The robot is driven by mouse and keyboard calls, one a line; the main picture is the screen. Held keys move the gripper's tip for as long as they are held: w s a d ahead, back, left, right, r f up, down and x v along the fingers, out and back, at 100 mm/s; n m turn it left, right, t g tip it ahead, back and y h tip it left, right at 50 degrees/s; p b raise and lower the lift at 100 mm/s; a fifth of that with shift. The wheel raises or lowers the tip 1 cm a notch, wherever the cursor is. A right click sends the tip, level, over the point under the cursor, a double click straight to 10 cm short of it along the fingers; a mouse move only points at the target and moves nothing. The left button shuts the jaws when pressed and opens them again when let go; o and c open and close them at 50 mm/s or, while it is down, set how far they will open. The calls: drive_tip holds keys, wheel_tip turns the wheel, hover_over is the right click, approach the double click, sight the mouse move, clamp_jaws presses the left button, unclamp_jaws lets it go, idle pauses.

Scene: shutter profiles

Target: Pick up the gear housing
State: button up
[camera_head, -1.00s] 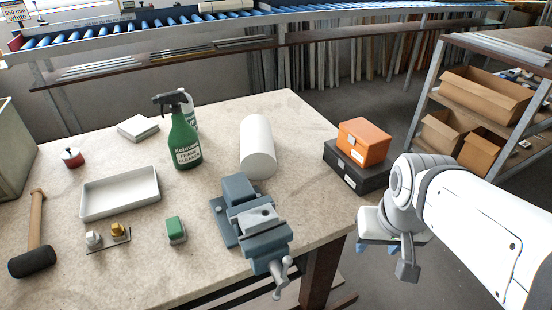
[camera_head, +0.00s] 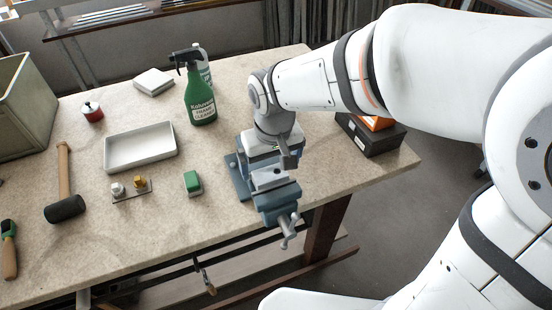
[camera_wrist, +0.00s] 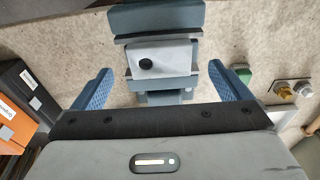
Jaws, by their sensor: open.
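A light grey block with a dark round hole, which looks like the gear housing (camera_head: 268,179), sits between the jaws of the blue-grey vise (camera_head: 240,182) at the table's front right. In the wrist view the block (camera_wrist: 170,66) lies ahead of my gripper, between the vise jaws (camera_wrist: 160,18). My gripper (camera_wrist: 161,78) is open and empty, its two blue fingers spread wide to either side of the block in the picture. In the head view my wrist is over the back of the vise, and the fingers are hard to make out.
A green block (camera_head: 193,183), a plate with two fittings (camera_head: 131,190), a white tray (camera_head: 140,148) and a mallet (camera_head: 66,207) lie left of the vise. A green spray bottle (camera_head: 200,100) stands behind. Dark and orange boxes (camera_head: 372,137) are at the right edge.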

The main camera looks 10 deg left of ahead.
sight(270, 173)
drive_tip(key=f, duration=0.4)
drive_tip(key=shift+w+a+f, duration=0.2)
drive_tip(key=shift+w+f, duration=0.2)
drive_tip(key=shift+c, duration=0.5)
drive_tip(key=c, duration=1.2)
drive_tip(key=shift+r, duration=0.1)
drive_tip(key=shift+c, duration=0.2)
